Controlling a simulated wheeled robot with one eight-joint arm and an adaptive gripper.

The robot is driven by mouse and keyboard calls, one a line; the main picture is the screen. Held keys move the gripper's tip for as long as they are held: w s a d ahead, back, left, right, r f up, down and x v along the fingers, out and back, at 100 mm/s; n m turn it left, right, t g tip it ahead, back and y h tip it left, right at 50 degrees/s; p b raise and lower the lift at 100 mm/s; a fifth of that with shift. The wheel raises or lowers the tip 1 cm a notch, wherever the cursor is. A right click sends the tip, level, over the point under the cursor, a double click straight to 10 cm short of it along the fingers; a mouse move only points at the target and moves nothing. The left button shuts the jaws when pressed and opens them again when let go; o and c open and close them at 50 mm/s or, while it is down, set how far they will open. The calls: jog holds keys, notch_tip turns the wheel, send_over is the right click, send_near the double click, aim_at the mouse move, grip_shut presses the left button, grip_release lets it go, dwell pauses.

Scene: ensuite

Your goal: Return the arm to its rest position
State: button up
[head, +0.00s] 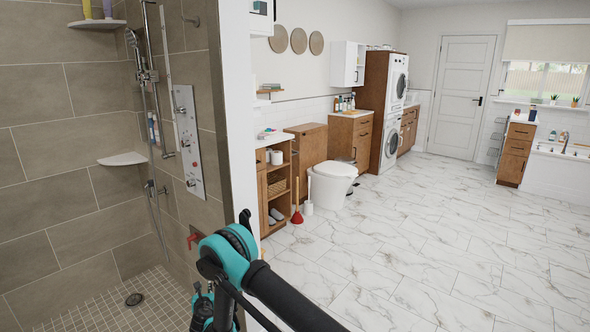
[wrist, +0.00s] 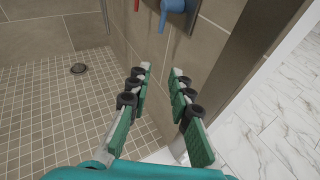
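My gripper (wrist: 160,75) shows in the wrist view with its two teal-and-black fingers apart. Nothing is between the fingertips. It is beside the tiled shower wall, below a blue handle (wrist: 172,6) and a red handle (wrist: 137,4). In the head view my teal and black arm reaches from the bottom edge toward the shower opening. The gripper's fingers are mostly hidden there behind the arm.
A shower (head: 60,180) with a floor drain (head: 134,299) lies at the left. The red handle (head: 195,238) is just beyond my arm. A wooden shelf unit (head: 270,190), a plunger (head: 297,205) and a toilet (head: 332,182) stand farther back. The marble floor (head: 440,240) at right is clear.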

jog(key=w+d+r+m+g+h, duration=0.2)
jog(key=w+d+r+m+h, duration=0.3)
jog(key=d+r+m, duration=0.85)
jog(key=s+d+r+m+g, duration=0.1)
jog(key=s+d+r+m, duration=0.3)
jog(key=d, duration=0.7)
jog(key=w+d+r+m+g, duration=0.15)
jog(key=d+r, duration=0.35)
jog(key=d, duration=0.6)
jog(key=s+d+r+m+g+h, duration=0.1)
jog(key=s+d+r+m+g, duration=0.3)
jog(key=s+d+m, duration=0.8)
jog(key=s+d+f+m, duration=0.1)
jog(key=s+d+m, duration=0.2)
jog(key=s, duration=0.9)
jog(key=s+d+f+m+g+y, duration=0.1)
jog(key=s+d+m, duration=0.3)
jog(key=s, duration=0.7)
jog(key=shift+s+d+m+y, duration=0.3)
jog(key=shift+s+d, duration=0.1)
jog(key=shift+d, duration=0.7)
